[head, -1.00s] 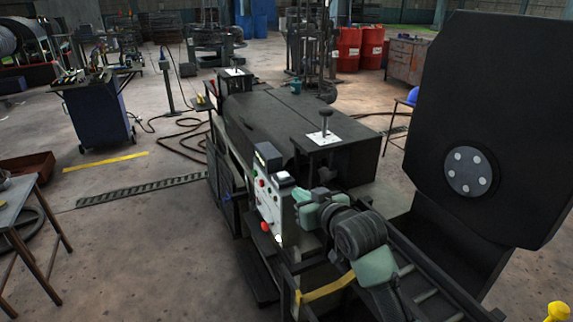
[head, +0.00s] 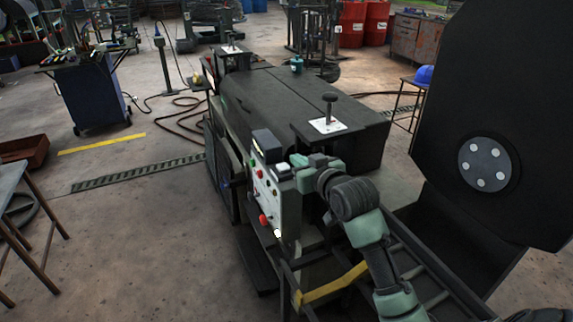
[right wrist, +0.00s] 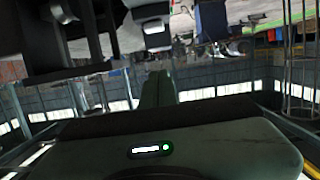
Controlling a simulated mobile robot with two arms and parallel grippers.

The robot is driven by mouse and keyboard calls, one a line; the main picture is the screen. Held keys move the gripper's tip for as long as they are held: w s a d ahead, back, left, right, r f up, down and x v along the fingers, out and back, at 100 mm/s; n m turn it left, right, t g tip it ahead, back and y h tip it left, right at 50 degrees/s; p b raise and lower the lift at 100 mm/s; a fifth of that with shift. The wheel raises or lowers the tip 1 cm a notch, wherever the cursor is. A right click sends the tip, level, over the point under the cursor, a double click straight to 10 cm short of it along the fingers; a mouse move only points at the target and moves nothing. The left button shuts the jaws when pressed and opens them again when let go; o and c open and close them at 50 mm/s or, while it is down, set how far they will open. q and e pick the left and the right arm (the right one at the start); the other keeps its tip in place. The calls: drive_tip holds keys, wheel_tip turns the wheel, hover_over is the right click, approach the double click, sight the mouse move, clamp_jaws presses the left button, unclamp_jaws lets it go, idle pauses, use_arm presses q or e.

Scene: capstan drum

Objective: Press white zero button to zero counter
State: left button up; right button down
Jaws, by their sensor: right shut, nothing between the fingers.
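The control panel (head: 266,196) is a pale upright plate with red and other small knobs on the near end of the dark machine. A dark box (head: 267,144) stands at its top. A smaller white-topped box (head: 284,171) sits below and right of it; I cannot tell whether this is the counter or where the white zero button is. My right gripper (head: 294,160) is shut and empty, close beside the small box; touching cannot be told. In the right wrist view, the shut fingers (right wrist: 157,75) point toward a black-and-white box (right wrist: 152,22). My left gripper is out of view.
A tall dark plate with a round bolted hub (head: 488,164) stands to the right. A black knob on a stem (head: 329,99) rises from the machine top behind my gripper. A yellow bar (head: 335,283) crosses below my right arm. Open floor lies left.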

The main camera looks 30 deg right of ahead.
hover_over(286, 175)
drive_tip(key=shift+s+f, duration=0.15)
drive_tip(key=shift+f, duration=0.65)
drive_tip(key=f, duration=0.2)
drive_tip(key=shift+w+f, duration=0.25)
drive_tip(key=shift+f, duration=0.05)
drive_tip(key=shift+d+f, duration=0.1)
drive_tip(key=shift+f, duration=0.75)
